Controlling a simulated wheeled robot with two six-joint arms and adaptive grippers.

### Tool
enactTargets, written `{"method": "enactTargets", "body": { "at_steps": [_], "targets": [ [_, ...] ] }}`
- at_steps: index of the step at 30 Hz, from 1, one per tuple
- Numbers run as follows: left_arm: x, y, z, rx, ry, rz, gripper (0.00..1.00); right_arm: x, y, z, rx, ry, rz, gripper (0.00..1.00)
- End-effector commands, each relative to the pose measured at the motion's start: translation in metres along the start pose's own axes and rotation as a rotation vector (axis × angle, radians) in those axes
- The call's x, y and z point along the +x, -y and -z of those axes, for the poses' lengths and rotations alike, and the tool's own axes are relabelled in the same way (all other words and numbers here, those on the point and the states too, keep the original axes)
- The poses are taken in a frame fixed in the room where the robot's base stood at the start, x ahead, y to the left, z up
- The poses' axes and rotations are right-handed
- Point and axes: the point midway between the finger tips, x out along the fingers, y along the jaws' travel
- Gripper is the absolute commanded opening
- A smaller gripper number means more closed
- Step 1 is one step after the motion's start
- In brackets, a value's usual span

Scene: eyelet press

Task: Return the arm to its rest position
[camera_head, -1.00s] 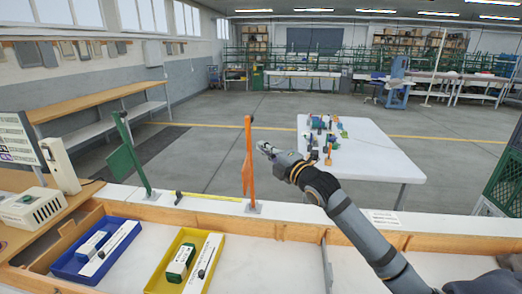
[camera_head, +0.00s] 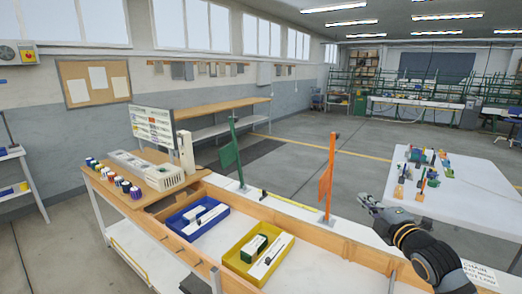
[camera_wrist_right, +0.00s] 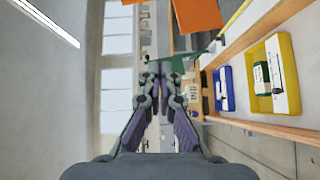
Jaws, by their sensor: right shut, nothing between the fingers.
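My right arm comes in at the lower right of the head view. Its gripper (camera_head: 367,203) points left and is held in the air over the far edge of the wooden-edged bench, to the right of the orange flag (camera_head: 326,184). The gripper also shows in the right wrist view (camera_wrist_right: 156,72), where its fingers are together with nothing between them. The orange flag (camera_wrist_right: 196,14) hangs at the top of that view, beyond the fingertips. My left arm and gripper are not in view.
A green flag (camera_head: 230,155) stands left of the orange one. Blue (camera_head: 190,228) and yellow (camera_head: 248,272) trays lie in the bench. A white table (camera_head: 472,205) with several small coloured parts stands at right. Several spools (camera_head: 115,180) stand at left. Open floor lies beyond.

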Motion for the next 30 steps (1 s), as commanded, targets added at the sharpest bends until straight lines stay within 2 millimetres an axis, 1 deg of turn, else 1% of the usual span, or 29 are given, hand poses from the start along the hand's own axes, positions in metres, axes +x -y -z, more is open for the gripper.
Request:
{"method": "enactTargets", "body": {
  "at_steps": [1,2,3,5,6,8,11,12,14,15,17,18,20,21,23,24,26,27,29,30],
  "targets": [
    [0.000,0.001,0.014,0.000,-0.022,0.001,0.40,-0.003,0.016,0.004,0.040,0.004,0.035,0.00],
    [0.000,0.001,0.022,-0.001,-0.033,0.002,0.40,-0.005,0.025,0.007,0.065,0.009,0.056,0.00],
    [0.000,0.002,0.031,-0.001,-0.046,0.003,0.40,-0.008,0.038,0.010,0.104,0.017,0.089,0.00],
    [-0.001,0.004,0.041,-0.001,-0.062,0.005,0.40,-0.014,0.058,0.015,0.164,0.033,0.138,0.00],
    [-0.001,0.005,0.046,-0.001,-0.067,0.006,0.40,-0.018,0.073,0.019,0.209,0.046,0.174,0.00],
    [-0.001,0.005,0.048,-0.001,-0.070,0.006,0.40,-0.028,0.097,0.025,0.281,0.072,0.232,0.00],
    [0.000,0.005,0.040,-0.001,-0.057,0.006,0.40,-0.050,0.142,0.036,0.426,0.138,0.345,0.00],
    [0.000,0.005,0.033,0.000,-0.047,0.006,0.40,-0.062,0.161,0.041,0.494,0.176,0.395,0.00],
    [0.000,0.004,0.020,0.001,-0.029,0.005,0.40,-0.084,0.192,0.049,0.606,0.249,0.474,0.00],
    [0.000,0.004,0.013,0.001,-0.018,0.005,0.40,-0.101,0.211,0.054,0.682,0.306,0.526,0.00],
    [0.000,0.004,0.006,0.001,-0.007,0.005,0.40,-0.128,0.237,0.061,0.790,0.399,0.593,0.00],
    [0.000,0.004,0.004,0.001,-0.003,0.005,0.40,-0.145,0.251,0.065,0.856,0.462,0.631,0.00],
    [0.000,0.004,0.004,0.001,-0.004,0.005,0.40,-0.170,0.269,0.070,0.943,0.556,0.679,0.00],
    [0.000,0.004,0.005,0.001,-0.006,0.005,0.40,-0.185,0.279,0.073,0.995,0.618,0.706,0.00],
    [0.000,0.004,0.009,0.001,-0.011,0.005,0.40,-0.208,0.291,0.077,1.067,0.709,0.738,0.00],
    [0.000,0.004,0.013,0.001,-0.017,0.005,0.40,-0.223,0.298,0.080,1.110,0.770,0.756,0.00],
    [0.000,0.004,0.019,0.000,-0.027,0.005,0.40,-0.245,0.307,0.084,1.169,0.860,0.778,0.00],
    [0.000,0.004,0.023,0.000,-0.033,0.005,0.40,-0.259,0.312,0.086,1.207,0.920,0.790,0.00],
    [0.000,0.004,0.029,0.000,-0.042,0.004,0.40,-0.280,0.319,0.090,1.258,1.012,0.803,0.00],
    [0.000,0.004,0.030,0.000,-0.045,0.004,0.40,-0.294,0.322,0.092,1.291,1.073,0.809,0.00]
  ]
}}
